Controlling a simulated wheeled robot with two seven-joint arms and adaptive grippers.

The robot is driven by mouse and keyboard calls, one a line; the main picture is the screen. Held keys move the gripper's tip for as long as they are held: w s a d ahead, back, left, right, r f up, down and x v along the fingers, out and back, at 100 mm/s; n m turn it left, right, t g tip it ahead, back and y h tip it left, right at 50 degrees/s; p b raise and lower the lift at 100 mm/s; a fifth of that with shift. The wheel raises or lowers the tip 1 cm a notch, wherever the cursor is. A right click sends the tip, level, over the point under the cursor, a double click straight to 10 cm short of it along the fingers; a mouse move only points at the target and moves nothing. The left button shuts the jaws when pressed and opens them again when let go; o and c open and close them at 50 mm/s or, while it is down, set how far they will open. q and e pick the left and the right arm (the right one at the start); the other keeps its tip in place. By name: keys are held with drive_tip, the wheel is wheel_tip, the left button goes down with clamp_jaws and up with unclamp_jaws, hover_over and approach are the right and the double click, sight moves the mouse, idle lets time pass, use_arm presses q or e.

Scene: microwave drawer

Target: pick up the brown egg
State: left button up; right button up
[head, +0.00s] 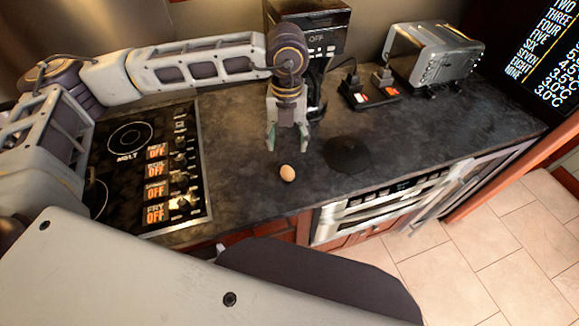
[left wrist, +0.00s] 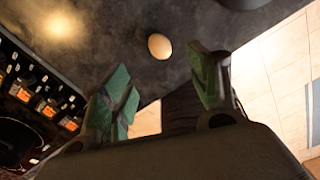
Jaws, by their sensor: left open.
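The brown egg (head: 287,173) lies on the dark countertop (head: 240,190), near its front edge. It also shows in the left wrist view (left wrist: 159,46), on bare counter beyond the fingertips. My left gripper (head: 286,140) points down above the counter, just behind the egg in the head view. Its green-padded fingers (left wrist: 165,85) are spread apart with nothing between them. The egg is apart from the fingers. My right gripper is not in view.
A cooktop (head: 150,165) is left of the egg. A coffee maker (head: 318,45) stands behind my left gripper. A dark round patch (head: 347,154) lies right of the egg. Counter around the egg is clear.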

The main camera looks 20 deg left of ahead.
sight(287, 169)
use_arm(q)
drive_tip(key=shift+s+f+p, duration=0.15)
drive_tip(key=shift+f+p, duration=0.45)
drive_tip(key=shift+f, duration=3.65)
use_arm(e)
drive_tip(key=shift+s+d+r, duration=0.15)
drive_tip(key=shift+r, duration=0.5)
use_arm(q)
drive_tip(key=shift+f, duration=0.15)
drive_tip(key=shift+f+p, duration=0.55)
drive_tip(key=shift+f, duration=0.35)
drive_tip(key=shift+f+p, duration=0.3)
drive_tip(key=shift+f, duration=1.25)
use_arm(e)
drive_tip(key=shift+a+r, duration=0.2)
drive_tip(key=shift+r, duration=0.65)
use_arm(q)
drive_tip(key=shift+c, duration=0.2)
drive_tip(key=c, duration=0.7)
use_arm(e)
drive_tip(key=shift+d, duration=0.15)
